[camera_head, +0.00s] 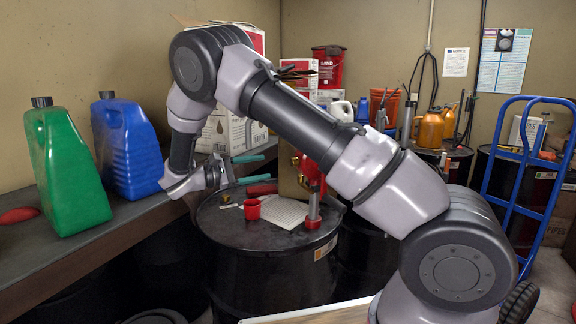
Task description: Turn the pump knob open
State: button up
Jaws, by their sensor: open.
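A red pump (313,172) stands upright on the black oil drum (226,238), partly hidden behind my arm. Small brass-coloured parts (299,163) show on its left side. I cannot tell which of them is the knob or how it is turned. A grey tube runs down from the pump to a red fitting (313,223) on the drum lid. My gripper (262,168) is left of the pump, above the lid. Its two teal fingers are spread apart and point right towards the pump. Nothing shows between them, and a gap separates them from the pump.
A red cup (252,209) and a sheet of paper (285,213) lie on the drum lid. Green (66,170) and blue (127,148) jugs stand on the shelf at left. Boxes stand behind. A blue hand truck (500,170) leans at right among other drums.

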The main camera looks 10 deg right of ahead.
aim_at(291, 163)
jog(key=x, duration=0.9)
jog(key=shift+d, duration=0.3)
grip_shut()
